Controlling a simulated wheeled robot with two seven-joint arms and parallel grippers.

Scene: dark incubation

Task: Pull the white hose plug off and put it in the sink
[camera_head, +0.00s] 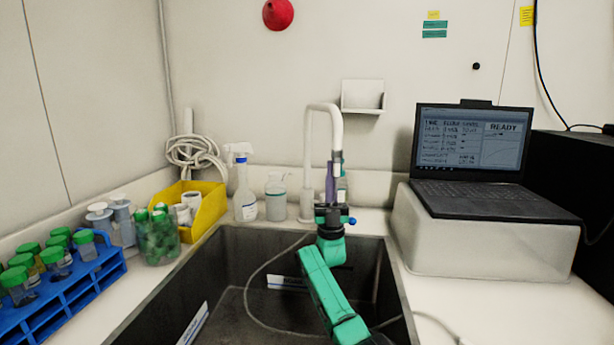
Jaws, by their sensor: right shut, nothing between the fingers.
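The dark sink (225,262) fills the lower middle. A white curved faucet (308,150) stands behind it, and its spout end comes down just above my right gripper (336,178). The gripper is upright under the spout, shut and empty, with its teal arm reaching over the sink from below. I cannot make out the white hose plug as a separate piece; the gripper and spout end overlap there. A thin grey hose or cable (247,292) curves along the sink wall and floor. My left gripper is not in view.
A spray bottle (244,190), a clear bottle (275,198) and a yellow bin (208,210) stand behind the sink's left. A blue tube rack (92,282) and a green-filled jar (157,240) are at left. A laptop (472,160) sits on a white block (480,245) at right.

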